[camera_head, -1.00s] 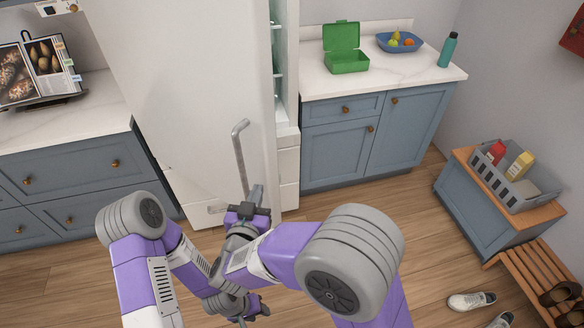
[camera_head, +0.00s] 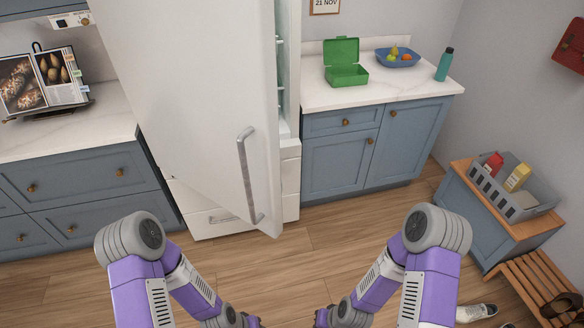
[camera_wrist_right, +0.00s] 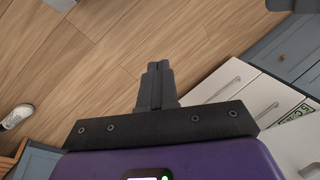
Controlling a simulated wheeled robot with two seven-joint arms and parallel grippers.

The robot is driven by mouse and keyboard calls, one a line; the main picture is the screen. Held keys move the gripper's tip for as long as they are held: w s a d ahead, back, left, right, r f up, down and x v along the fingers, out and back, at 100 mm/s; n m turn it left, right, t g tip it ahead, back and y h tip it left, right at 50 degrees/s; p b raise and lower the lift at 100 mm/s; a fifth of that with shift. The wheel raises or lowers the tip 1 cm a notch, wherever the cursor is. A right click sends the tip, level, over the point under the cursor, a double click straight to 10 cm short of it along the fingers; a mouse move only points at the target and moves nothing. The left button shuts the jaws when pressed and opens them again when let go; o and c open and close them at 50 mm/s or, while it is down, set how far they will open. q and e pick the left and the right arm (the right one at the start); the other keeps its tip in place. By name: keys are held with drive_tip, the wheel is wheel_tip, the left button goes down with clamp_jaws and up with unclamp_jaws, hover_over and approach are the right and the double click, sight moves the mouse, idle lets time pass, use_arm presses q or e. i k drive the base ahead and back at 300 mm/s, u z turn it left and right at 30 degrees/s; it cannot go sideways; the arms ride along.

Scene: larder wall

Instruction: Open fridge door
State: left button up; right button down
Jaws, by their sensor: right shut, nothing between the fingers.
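The white fridge door (camera_head: 190,90) stands partly open. Its free edge is swung out toward me, and a narrow strip of the lit interior (camera_head: 281,75) shows behind it on the right. The grey bar handle (camera_head: 246,175) is on the door's outer face near that edge, with nothing touching it. My right gripper (camera_head: 322,318) is low in the head view, well short of the door; in the right wrist view (camera_wrist_right: 157,70) its fingers are together and empty over the floor. My left gripper (camera_head: 252,322) shows only in part at the bottom edge, away from the door; its fingers cannot be made out.
Blue cabinets (camera_head: 340,160) stand right of the fridge, with a green lunch box (camera_head: 346,75) on the counter. More drawers (camera_head: 85,180) are at the left. A grey crate (camera_head: 510,185) sits on a low cabinet at right. The wooden floor before the fridge is clear.

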sight(198, 78)
drive_tip(key=u, duration=0.3)
drive_tip(key=k, duration=0.25)
drive_tip(key=z, duration=1)
drive_tip(key=i, duration=0.75)
drive_tip(key=u, duration=0.7)
drive_tip(key=i, duration=0.4)
drive_tip(key=u, duration=0.45)
